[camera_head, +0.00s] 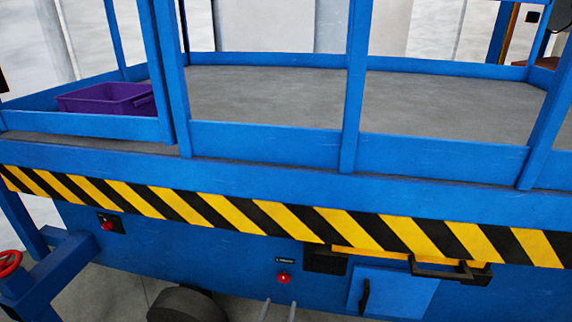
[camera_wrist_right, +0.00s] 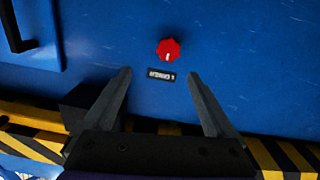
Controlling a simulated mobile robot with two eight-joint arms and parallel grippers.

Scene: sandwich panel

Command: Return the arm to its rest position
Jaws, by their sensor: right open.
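My right gripper (camera_head: 278,304) shows only as two grey fingertips at the bottom edge of the head view. They stand apart with nothing between them, just below a small red knob (camera_head: 283,279) on the blue lift's side panel. In the right wrist view the open fingers (camera_wrist_right: 160,75) point at the blue panel, and the red knob (camera_wrist_right: 169,49) is beyond their tips. A small dark label (camera_wrist_right: 160,75) shows between the fingertips. I cannot tell how far the tips are from the panel. The left gripper is not in view.
A blue railed platform (camera_head: 260,95) with a purple crate (camera_head: 108,98) stands above a yellow-black striped edge (camera_head: 230,213). A panel door (camera_head: 392,291) with a black handle is at lower right. A red handwheel (camera_head: 9,263) and another red button (camera_head: 107,224) are at left.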

